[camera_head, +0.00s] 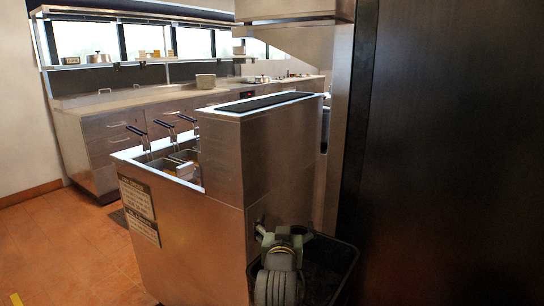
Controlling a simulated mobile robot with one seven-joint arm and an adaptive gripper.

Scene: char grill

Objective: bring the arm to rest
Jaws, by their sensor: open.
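My arm (277,284) shows at the bottom centre, foreshortened and seen from behind. My gripper (284,236) is at its far end, in front of the fryer's right end panel and beside the black bin. Its pale green-grey finger parts stand apart to either side, and it is open. I see nothing held between them. The fingertips are small and partly hidden by the arm itself.
A steel fryer (190,235) with wire baskets (181,165) stands close in front. A black bin (333,262) sits at its right end. A dark panel (450,150) fills the right side. A steel counter (85,108) runs along the back.

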